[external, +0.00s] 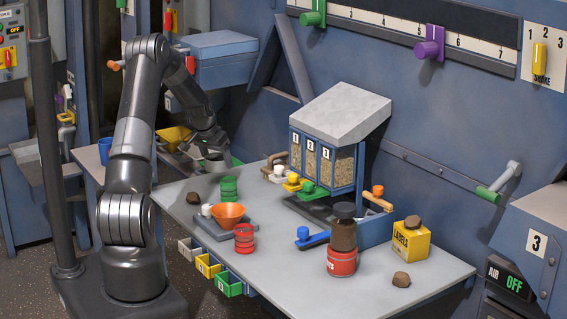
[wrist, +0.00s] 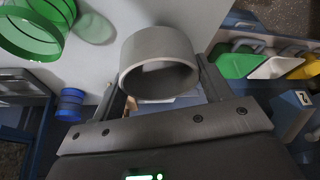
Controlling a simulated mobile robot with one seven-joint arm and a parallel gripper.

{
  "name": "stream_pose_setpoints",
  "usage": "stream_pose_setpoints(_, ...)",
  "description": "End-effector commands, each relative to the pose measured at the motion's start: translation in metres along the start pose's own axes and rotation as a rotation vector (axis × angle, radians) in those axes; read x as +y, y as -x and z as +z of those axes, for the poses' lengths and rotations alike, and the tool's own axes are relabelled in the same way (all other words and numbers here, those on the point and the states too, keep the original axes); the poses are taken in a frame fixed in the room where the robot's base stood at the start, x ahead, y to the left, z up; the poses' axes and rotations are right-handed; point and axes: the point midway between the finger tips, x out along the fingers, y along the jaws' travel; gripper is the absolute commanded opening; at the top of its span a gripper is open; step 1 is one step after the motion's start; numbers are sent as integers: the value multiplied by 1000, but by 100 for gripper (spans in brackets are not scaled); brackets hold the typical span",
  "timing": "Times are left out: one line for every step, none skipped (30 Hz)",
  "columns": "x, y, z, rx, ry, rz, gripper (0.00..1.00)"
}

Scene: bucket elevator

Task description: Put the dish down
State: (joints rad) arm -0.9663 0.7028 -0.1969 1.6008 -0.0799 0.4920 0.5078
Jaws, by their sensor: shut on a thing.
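A grey, round, hollow dish (wrist: 152,52) sits between the two fingers of my gripper (wrist: 166,78) in the wrist view. The gripper is shut on it, and its open mouth faces the camera. In the external view my gripper (external: 212,152) is at the left back edge of the grey table (external: 300,262); I cannot make out the dish there. In the wrist view a pale grey surface lies beyond the dish. Whether the dish touches anything below is unclear.
A green ringed container (external: 229,188) stands near my gripper. An orange funnel-shaped bowl (external: 229,213), a red ringed container (external: 244,238) and a dark brown lump (external: 193,198) are nearby. A hopper (external: 330,145) with colored handles stands behind.

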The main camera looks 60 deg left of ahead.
Motion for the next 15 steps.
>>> stream_pose_setpoints(-9,-6,1,0,2,1,48)
stream_pose_setpoints(-13,-9,1,0,2,1,48)
stream_pose_setpoints(-17,-11,1,1,2,1,48)
stream_pose_setpoints(-20,-13,1,1,1,1,48)
stream_pose_setpoints(-22,-14,1,1,0,1,48)
stream_pose_setpoints(-23,-16,1,1,-1,1,48)
stream_pose_setpoints(-24,-16,1,1,-1,1,48)
stream_pose_setpoints(-25,-18,2,1,-2,1,48)
stream_pose_setpoints(-25,-20,3,0,-2,2,48)
stream_pose_setpoints(-25,-23,4,0,-1,2,48)
stream_pose_setpoints(-24,-26,6,-1,-1,2,48)
stream_pose_setpoints(-24,-32,8,-2,-1,3,48)
stream_pose_setpoints(-24,-36,10,-2,-1,3,48)
stream_pose_setpoints(-24,-41,12,-2,0,3,48)
stream_pose_setpoints(-24,-46,14,-2,0,3,48)
